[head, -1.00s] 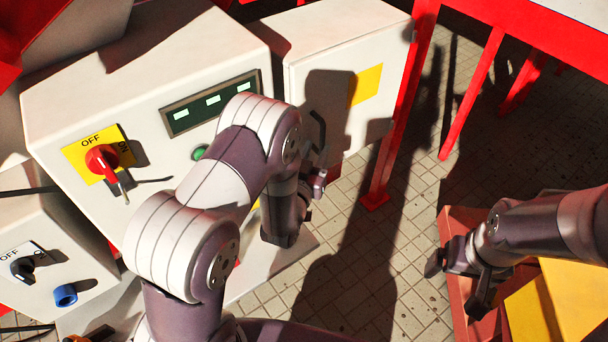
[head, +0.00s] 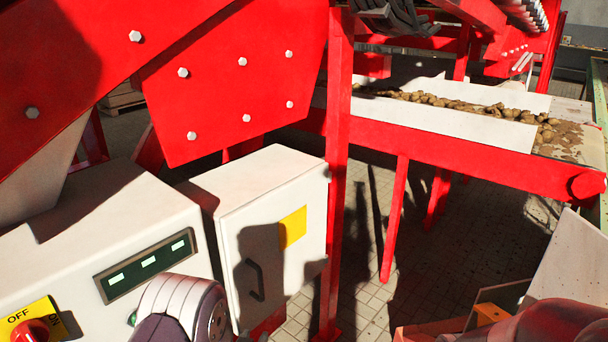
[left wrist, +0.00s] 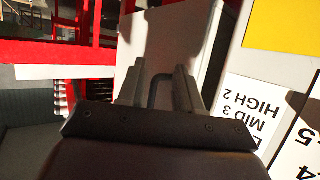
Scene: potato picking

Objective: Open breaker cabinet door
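The breaker cabinet is a white box, and its door (head: 272,240) looks closed. The door has a yellow label (head: 293,228) and a dark bar handle (head: 257,279). A shadow falls across the door. My left arm rises from the bottom edge of the head view in front of the cabinet, and its gripper is mostly hidden there. In the left wrist view my left gripper (left wrist: 159,88) is open.
A control box (head: 120,235) with a display and a red rotary switch (head: 31,331) stands left of the cabinet. A red post (head: 336,170) rises close at its right. A conveyor (head: 440,122) carries potatoes behind. Tiled floor lies between.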

